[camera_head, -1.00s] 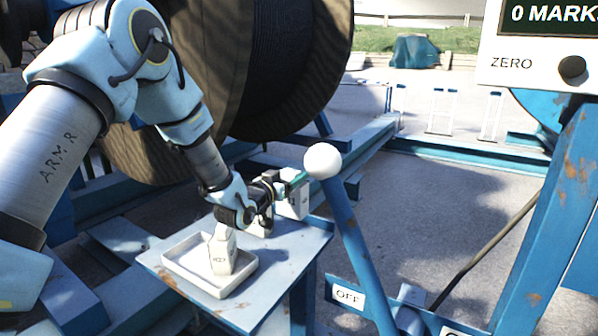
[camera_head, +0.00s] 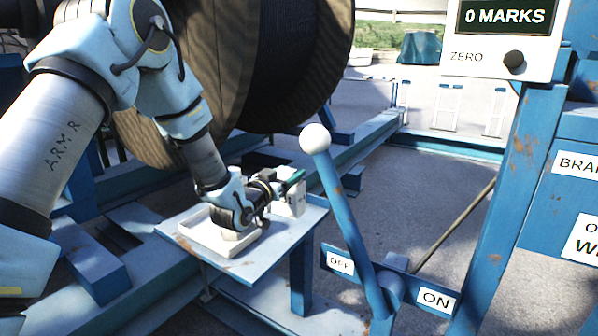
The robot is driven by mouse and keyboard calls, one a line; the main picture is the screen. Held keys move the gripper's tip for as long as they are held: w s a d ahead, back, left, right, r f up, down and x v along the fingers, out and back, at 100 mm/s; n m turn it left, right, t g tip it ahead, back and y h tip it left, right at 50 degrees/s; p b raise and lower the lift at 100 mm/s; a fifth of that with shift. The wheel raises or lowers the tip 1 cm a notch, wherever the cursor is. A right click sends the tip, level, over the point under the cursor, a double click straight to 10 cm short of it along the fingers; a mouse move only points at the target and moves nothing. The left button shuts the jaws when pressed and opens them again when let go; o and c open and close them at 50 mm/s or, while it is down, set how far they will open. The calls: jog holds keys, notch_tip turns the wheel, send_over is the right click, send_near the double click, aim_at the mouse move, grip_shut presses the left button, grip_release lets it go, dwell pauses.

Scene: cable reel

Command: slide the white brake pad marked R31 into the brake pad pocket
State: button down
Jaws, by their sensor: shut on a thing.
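My gripper (camera_head: 291,184) is over the right part of a small blue table, its fingers pointing right. It is shut on a white block (camera_head: 297,204), which looks like a brake pad; its marking cannot be read. The block is at the table's right edge, and I cannot tell whether it touches the top. A white tray (camera_head: 190,229) lies on the table, with another white block (camera_head: 232,234) in it, mostly hidden behind my wrist. I cannot make out the brake pad pocket.
A blue lever with a white ball (camera_head: 315,138) stands right of the table, between OFF and ON labels. A large wooden cable reel (camera_head: 215,80) is behind my arm. A counter box (camera_head: 505,40) reads 0 MARKS. Grey floor lies open behind the lever.

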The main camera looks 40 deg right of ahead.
jog(key=w+a+f+n+t+y, duration=0.2)
jog(key=w+a+n+t+y, duration=0.2)
jog(key=a, duration=1.6)
jog(key=w+a+f+n+t+y, duration=0.2)
jog(key=w+a+n+t+y, duration=0.2)
jog(key=a, duration=1.6)
jog(key=w+a+f+n+t+y, duration=0.3)
jog(key=w+a+n+y, duration=0.3)
jog(key=w+a, duration=0.9)
jog(key=a+t+y, duration=0.1)
jog(key=a+y, duration=0.2)
jog(key=a, duration=0.2)
jog(key=shift+w, duration=0.1)
